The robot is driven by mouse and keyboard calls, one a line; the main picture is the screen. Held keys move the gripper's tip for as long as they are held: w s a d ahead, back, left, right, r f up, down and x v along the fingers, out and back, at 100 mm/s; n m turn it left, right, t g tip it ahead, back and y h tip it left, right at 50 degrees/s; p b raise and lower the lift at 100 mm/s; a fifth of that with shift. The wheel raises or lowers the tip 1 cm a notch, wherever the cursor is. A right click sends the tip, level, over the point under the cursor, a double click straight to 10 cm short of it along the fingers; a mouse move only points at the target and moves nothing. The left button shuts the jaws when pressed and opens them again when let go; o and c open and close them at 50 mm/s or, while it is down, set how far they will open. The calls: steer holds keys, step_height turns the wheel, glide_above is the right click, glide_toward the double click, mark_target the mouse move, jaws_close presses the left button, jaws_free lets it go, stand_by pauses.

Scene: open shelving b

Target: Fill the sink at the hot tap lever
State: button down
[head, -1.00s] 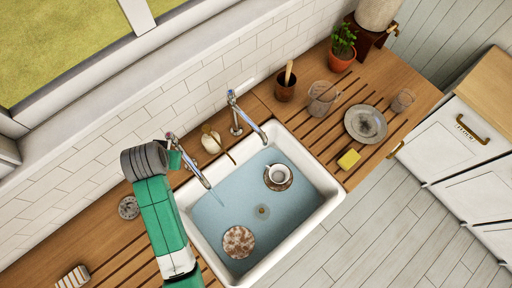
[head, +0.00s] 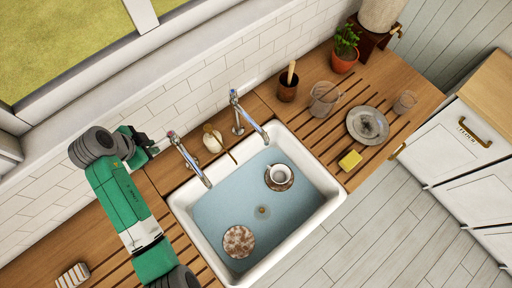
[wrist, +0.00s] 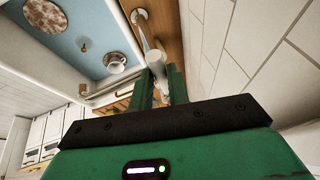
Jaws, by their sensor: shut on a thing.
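The white sink (head: 333,205) holds bluish water (head: 225,205). The left tap (head: 190,160) stands behind its left back corner, its spout over the water; the right tap (head: 237,112) is farther right. My gripper (head: 150,146) is at the left tap's left side. In the wrist view my gripper (wrist: 160,88) has its green fingers around a pale metal part, which I take to be the tap lever; the fingers hide most of it. A patterned plate (head: 239,241) and a cup (head: 279,173) on a saucer (head: 289,184) are in the sink.
A cream pot (head: 212,141) stands between the taps. On the right counter are a brush holder (head: 287,91), a potted plant (head: 344,56), a glass jug (head: 322,100), a grey plate (head: 367,126), a glass (head: 404,103) and a yellow sponge (head: 350,160). A striped cloth (head: 73,276) lies at lower left.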

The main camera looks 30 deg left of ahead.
steer(key=c, duration=1.3)
jaws_free()
steer(key=shift+o, duration=0.2)
steer(key=b+v, duration=0.1)
steer(key=v, duration=0.6)
steer(key=shift+r, duration=0.4)
